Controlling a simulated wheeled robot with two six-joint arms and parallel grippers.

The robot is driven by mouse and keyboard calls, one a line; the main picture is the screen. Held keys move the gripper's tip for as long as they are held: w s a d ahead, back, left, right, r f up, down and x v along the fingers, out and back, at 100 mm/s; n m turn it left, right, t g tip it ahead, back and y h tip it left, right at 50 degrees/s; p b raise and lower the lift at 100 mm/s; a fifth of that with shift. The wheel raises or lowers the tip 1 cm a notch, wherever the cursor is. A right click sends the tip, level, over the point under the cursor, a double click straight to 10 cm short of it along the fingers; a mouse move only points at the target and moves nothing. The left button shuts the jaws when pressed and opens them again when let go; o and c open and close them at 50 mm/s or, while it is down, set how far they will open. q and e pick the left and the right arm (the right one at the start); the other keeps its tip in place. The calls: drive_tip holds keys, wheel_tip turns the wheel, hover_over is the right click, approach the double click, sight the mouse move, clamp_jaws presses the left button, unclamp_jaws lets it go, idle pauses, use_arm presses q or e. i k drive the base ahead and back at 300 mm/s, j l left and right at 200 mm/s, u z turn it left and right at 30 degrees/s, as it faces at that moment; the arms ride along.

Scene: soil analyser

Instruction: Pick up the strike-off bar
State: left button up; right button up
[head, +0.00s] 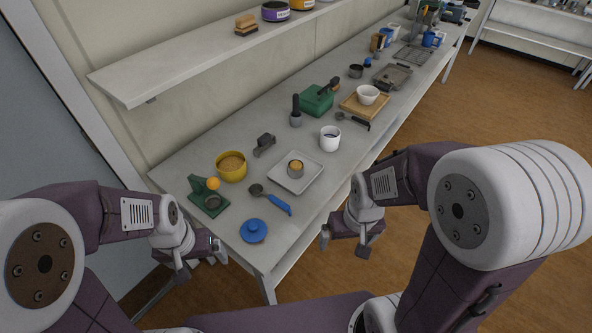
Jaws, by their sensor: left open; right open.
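A small dark grey piece with a raised grip (264,145), which looks like the strike-off bar, lies on the bench (222,142) behind the white square tray. I cannot be sure of its identity at this size. My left gripper (203,268) is open and empty, low at the bench's near left end, well short of the grey piece. My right gripper (346,243) is open and empty, beyond the bench's front edge over the floor side. Neither gripper touches anything on the bench.
The white tray (310,160) holds a small filled cup (295,169). Around it stand a yellow bowl (231,167), a green stand (207,197), a blue-handled scoop (275,201), a blue lid (253,231), a white mug (330,138) and a dark-handled tool (296,112). A shelf (190,60) overhangs behind.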

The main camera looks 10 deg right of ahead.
sight(265, 138)
drive_tip(key=l+u, duration=0.3)
drive_tip(key=l, duration=0.25)
drive_tip(key=k+l+u, duration=0.1)
drive_tip(key=l+u, duration=0.2)
drive_tip(key=l, duration=0.2)
drive_tip(key=k+l+u, duration=0.1)
drive_tip(key=l+u, duration=0.2)
drive_tip(key=l, duration=0.25)
drive_tip(key=i+l+u, duration=0.3)
drive_tip(key=l+u, duration=0.25)
drive_tip(key=i+l+u, duration=0.15)
drive_tip(key=l+u, duration=0.15)
drive_tip(key=l, duration=0.15)
drive_tip(key=i+l+u, duration=0.1)
drive_tip(key=l+u, duration=0.2)
drive_tip(key=i+l+u, duration=0.3)
drive_tip(key=l, duration=0.05)
